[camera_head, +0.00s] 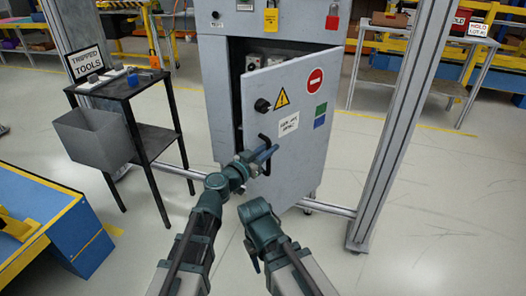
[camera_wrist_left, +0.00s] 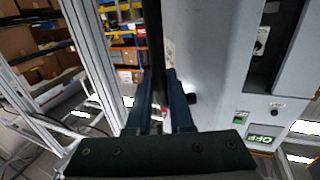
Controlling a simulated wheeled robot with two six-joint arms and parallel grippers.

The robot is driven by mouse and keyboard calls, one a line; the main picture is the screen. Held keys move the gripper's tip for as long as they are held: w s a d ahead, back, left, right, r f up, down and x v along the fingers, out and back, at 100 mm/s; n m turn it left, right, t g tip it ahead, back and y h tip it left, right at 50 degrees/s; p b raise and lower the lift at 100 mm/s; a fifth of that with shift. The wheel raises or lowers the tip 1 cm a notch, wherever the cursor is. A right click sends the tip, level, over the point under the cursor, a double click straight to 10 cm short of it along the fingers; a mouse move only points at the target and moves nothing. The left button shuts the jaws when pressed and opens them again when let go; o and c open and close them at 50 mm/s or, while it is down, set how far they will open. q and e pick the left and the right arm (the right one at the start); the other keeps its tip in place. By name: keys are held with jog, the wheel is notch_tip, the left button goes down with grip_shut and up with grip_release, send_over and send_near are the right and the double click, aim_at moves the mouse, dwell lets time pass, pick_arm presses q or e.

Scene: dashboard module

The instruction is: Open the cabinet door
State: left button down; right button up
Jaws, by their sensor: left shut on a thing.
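The grey cabinet (camera_head: 218,88) stands upright in the middle of the head view. Its door (camera_head: 300,160) is partly open, hinged at the right, and the dark inside shows past its left edge. The black door handle (camera_head: 264,138) is a vertical bar near that edge; it also shows in the left wrist view (camera_wrist_left: 157,45). My left gripper (camera_head: 266,153) is shut on the handle; its two fingers (camera_wrist_left: 160,85) stand either side of the bar. My right gripper (camera_head: 256,212) is below the door, apart from the handle; its fingers are mostly hidden.
A black side table (camera_head: 128,88) with a grey bin (camera_head: 92,137) stands left of the cabinet. A metal frame post (camera_head: 400,125) rises to the right of the door. A blue and yellow bench (camera_head: 60,222) is at lower left. The floor at lower right is clear.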

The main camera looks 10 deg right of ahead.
pick_arm(q)
jog(key=shift+d, duration=0.15)
jog(key=c, duration=1.1)
grip_release()
jog(key=shift+s, duration=0.15)
